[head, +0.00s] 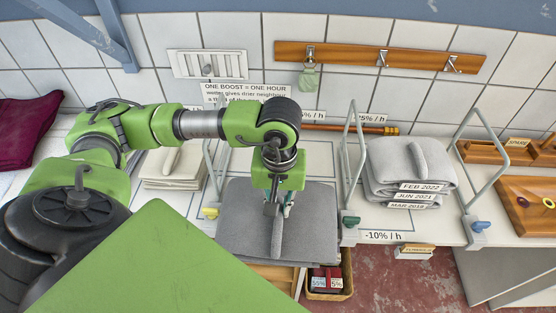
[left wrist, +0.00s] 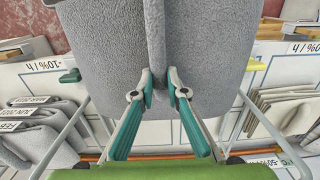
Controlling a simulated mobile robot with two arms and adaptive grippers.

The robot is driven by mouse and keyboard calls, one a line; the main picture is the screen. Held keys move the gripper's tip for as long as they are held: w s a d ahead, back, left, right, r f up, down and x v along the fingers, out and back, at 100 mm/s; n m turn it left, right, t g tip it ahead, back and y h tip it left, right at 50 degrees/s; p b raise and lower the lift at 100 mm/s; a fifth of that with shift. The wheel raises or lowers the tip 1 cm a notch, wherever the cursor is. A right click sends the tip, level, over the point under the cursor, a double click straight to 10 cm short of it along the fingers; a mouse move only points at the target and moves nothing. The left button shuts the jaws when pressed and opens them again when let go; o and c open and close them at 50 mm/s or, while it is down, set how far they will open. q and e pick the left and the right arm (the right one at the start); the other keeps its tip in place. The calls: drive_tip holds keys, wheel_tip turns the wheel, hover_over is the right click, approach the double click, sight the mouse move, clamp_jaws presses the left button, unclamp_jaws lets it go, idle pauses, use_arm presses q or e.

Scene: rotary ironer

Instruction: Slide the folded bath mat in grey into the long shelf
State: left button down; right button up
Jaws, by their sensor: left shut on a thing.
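The folded grey bath mat (head: 235,225) is in the bay between two wire dividers on the long white shelf (head: 375,222). Its near end reaches past the shelf's front edge. Whether it touches the shelf board cannot be told. My left gripper (head: 277,207) points down from above and is shut on a raised ridge along the mat's middle. In the left wrist view, the fingertips (left wrist: 158,84) pinch that ridge of the mat (left wrist: 215,45) from both sides. My right gripper is in neither view.
A wire divider (head: 353,150) with a green foot stands right of the mat, another (head: 214,165) with a yellow foot left. Stacked grey mats (head: 408,170) fill the right bay; cream cloths (head: 172,168) lie left. A wooden box (head: 330,290) is below the shelf.

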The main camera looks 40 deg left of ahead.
use_arm(q)
drive_tip(key=w+a+b, duration=0.1)
drive_tip(key=w, duration=0.1)
drive_tip(key=w+a+b, duration=0.1)
drive_tip(key=w+a, duration=0.1)
drive_tip(key=w, duration=0.1)
drive_tip(key=w+a+b, duration=0.1)
drive_tip(key=w+b, duration=0.1)
drive_tip(key=shift+w+a, duration=0.35)
drive_tip(key=shift+w, duration=0.05)
drive_tip(key=shift+w+a+f+b, duration=0.95)
drive_tip(key=shift+w+b, duration=0.2)
drive_tip(key=shift+w, duration=0.4)
drive_tip(key=shift+w+a+f+b, duration=0.85)
drive_tip(key=shift+w+b, duration=0.25)
drive_tip(key=shift+w, duration=0.45)
drive_tip(key=shift+w+a+f+b, duration=0.85)
drive_tip(key=shift+w+a+b, duration=0.25)
drive_tip(key=shift+w, duration=0.45)
drive_tip(key=shift+f+b, duration=0.25)
drive_tip(key=shift+b, duration=0.05)
drive_tip(key=c, duration=1.9)
unclamp_jaws()
drive_tip(key=shift+s+d, duration=0.1)
drive_tip(key=shift+r, duration=0.1)
